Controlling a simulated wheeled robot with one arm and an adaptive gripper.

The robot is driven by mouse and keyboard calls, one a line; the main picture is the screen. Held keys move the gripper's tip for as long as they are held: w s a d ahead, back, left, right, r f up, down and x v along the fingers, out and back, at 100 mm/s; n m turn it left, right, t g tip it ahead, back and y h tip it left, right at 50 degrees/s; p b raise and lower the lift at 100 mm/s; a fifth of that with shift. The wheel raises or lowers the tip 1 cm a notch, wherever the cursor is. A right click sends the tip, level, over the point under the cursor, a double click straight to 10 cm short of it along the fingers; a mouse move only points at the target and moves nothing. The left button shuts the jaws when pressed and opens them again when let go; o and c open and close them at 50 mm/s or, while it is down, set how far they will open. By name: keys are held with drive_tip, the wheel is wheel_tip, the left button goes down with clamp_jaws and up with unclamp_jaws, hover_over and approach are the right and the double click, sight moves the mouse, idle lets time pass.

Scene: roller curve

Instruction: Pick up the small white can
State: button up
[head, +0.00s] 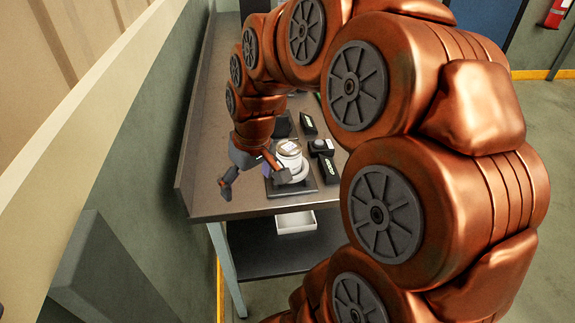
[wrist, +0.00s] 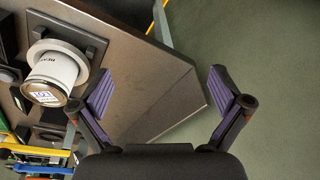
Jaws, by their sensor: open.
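The small white can (head: 289,149) stands near the front end of the workbench, with a white ring-like piece (head: 298,172) at its base, on a dark square plate (head: 305,187). In the wrist view the can (wrist: 56,68) shows its labelled brown-rimmed end and lies outside the jaws, beyond the left finger. My gripper (head: 252,181) is just left of the can in the head view, above the bench's front left corner. Its purple-padded fingers (wrist: 160,76) are spread and empty, with bare bench edge and floor between them. The far finger is partly hidden in the head view.
The grey bench top (head: 215,200) is bare at its front left corner. Several black devices (head: 322,150) stand close behind and right of the can. A green wall runs along the left. A white bin (head: 296,221) sits below. Blue and yellow items (wrist: 40,158) show lower left.

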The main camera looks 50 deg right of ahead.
drive_tip(key=w+d+t, duration=0.1)
drive_tip(key=w+d, duration=0.2)
drive_tip(key=d, duration=0.6)
drive_tip(key=m+t+h+b, duration=0.2)
approach(291, 149)
drive_tip(key=x, duration=0.5)
drive_tip(key=shift+s+d+f, duration=0.1)
drive_tip(key=shift+s+d, duration=0.15)
drive_tip(key=shift+d, duration=0.05)
drive_tip(key=shift+p+x, duration=0.6)
drive_tip(key=shift+x, duration=0.6)
drive_tip(key=shift+w+p+x, duration=0.15)
drive_tip(key=shift+p+x, duration=0.45)
drive_tip(key=shift+x, duration=0.35)
drive_tip(key=shift+w+p+x, duration=0.15)
drive_tip(key=shift+p+x, duration=0.4)
drive_tip(key=shift+x, duration=0.35)
drive_tip(key=shift+w+a+f, duration=0.15)
drive_tip(key=shift+w+f, duration=0.15)
drive_tip(key=shift+f, duration=0.25)
drive_tip(key=c, duration=1.7)
